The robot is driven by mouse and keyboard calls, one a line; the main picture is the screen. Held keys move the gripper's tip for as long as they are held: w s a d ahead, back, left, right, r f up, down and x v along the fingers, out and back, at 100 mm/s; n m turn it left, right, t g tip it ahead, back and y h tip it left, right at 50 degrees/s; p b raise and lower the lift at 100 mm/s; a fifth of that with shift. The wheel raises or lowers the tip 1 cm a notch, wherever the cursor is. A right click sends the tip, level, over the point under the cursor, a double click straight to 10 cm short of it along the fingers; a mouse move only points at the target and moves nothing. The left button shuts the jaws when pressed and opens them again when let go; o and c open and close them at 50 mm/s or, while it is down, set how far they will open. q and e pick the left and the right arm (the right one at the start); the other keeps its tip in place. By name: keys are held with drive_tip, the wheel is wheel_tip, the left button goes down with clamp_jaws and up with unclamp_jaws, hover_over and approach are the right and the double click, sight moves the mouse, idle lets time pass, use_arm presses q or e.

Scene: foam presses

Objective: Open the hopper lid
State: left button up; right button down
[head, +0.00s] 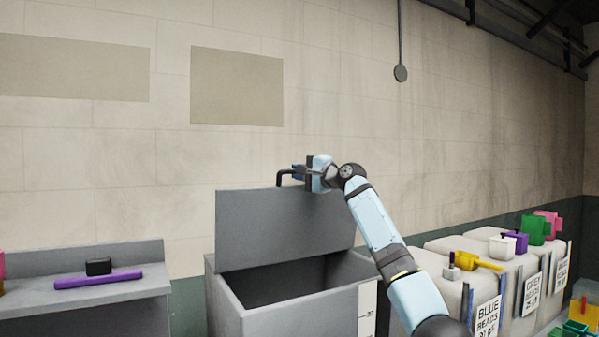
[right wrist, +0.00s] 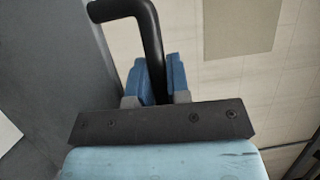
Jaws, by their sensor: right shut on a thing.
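The grey hopper (head: 290,303) stands at the bottom centre of the head view, with its dark inside showing. Its lid (head: 280,228) stands raised, about upright, at the back of the opening. A black bar handle (head: 284,175) is at the lid's top edge. My right gripper (head: 298,172) is shut on this handle. In the right wrist view the bent black handle (right wrist: 150,40) passes between the blue fingertips of the right gripper (right wrist: 158,80), beside the grey lid (right wrist: 50,75). My left gripper is not in view.
A grey bench (head: 90,310) at left bears a purple bar (head: 98,279) and a black block (head: 98,266). At right, pale bead containers (head: 455,272) with labels carry a yellow scoop (head: 478,261), a white cup (head: 508,244) and a green scoop (head: 535,230). A wall stands behind.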

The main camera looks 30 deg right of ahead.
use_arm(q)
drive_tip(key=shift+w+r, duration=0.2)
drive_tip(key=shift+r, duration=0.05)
use_arm(e)
drive_tip(key=c, duration=1.4)
unclamp_jaws()
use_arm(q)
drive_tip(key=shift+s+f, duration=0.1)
use_arm(e)
drive_tip(key=shift+s+d+f, duration=0.15)
drive_tip(key=shift+s+d, duration=0.05)
drive_tip(key=shift+s, duration=0.15)
use_arm(q)
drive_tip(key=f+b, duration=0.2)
drive_tip(key=b, duration=0.1)
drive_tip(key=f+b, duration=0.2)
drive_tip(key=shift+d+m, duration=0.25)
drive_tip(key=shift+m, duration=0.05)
use_arm(e)
drive_tip(key=v, duration=1.3)
drive_tip(key=shift+a, duration=0.1)
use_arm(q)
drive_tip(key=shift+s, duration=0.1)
